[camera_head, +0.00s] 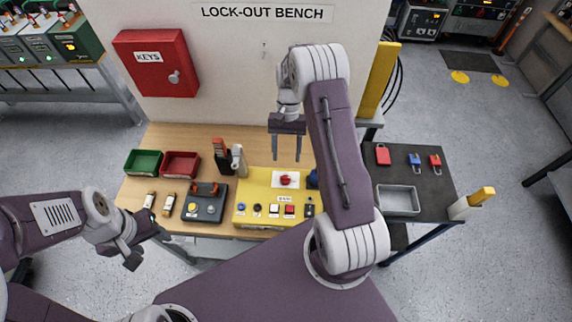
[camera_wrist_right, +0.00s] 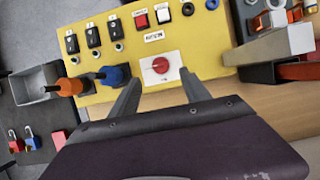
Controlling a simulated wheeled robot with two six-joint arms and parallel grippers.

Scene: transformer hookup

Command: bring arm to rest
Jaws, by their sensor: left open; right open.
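My right gripper (camera_head: 286,158) is open and empty, raised above the back of the bench with its fingers pointing down. In the right wrist view its two fingers (camera_wrist_right: 160,78) spread either side of a red rotary knob (camera_wrist_right: 160,65) on a white plate, and nothing is between them; whether they touch the panel cannot be told from this view alone. The knob also shows in the head view (camera_head: 287,180), below the fingertips. My left gripper (camera_head: 147,244) is in front of the bench at the left, low and apart from things; it appears empty.
The yellow panel (camera_head: 250,192) carries several buttons. A dark button box (camera_head: 213,213), a red tray (camera_head: 181,163) and a green tray (camera_head: 143,162) stand left of it. A red key cabinet (camera_head: 155,75) hangs behind. A dark side table (camera_head: 430,190) holds padlocks and a metal tray (camera_head: 398,200).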

